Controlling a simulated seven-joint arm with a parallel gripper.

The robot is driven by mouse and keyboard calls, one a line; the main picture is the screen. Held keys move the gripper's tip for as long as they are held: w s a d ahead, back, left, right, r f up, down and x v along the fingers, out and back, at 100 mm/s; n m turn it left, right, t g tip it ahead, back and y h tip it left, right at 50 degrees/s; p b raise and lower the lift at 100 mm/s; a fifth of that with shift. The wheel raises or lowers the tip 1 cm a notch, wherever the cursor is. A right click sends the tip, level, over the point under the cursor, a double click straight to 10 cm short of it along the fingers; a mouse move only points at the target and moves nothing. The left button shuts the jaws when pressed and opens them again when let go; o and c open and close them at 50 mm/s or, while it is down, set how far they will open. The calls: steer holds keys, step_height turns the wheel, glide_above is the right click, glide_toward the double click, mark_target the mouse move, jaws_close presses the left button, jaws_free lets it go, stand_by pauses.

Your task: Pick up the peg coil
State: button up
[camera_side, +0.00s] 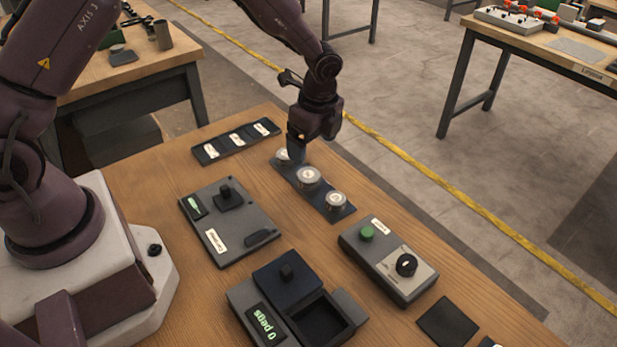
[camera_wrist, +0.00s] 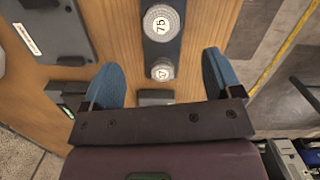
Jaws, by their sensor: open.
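I cannot tell which is the peg coil. My gripper (camera_side: 300,153) is over the far end of the strip, open and pointing down. In the wrist view, a smaller coil (camera_wrist: 162,70), its label hard to read, lies between the spread blue fingers (camera_wrist: 160,73). A larger coil marked 75 (camera_wrist: 161,22) lies beyond the fingertips. Neither is gripped.
A black tray with white labels (camera_side: 222,147) lies left of the strip. A flat grey device (camera_side: 243,228), a box reading "0 pegs" with an open bin (camera_side: 283,325), and a control box with green button and knob (camera_side: 372,258) stand nearer. A dark pad (camera_side: 447,321) lies near right.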

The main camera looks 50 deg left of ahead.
mark_target(309, 175)
steer(key=f, duration=0.6)
steer(key=a+f, duration=0.1)
steer(key=f, duration=0.2)
steer(key=shift+f, duration=0.3)
steer(key=c, duration=1.1)
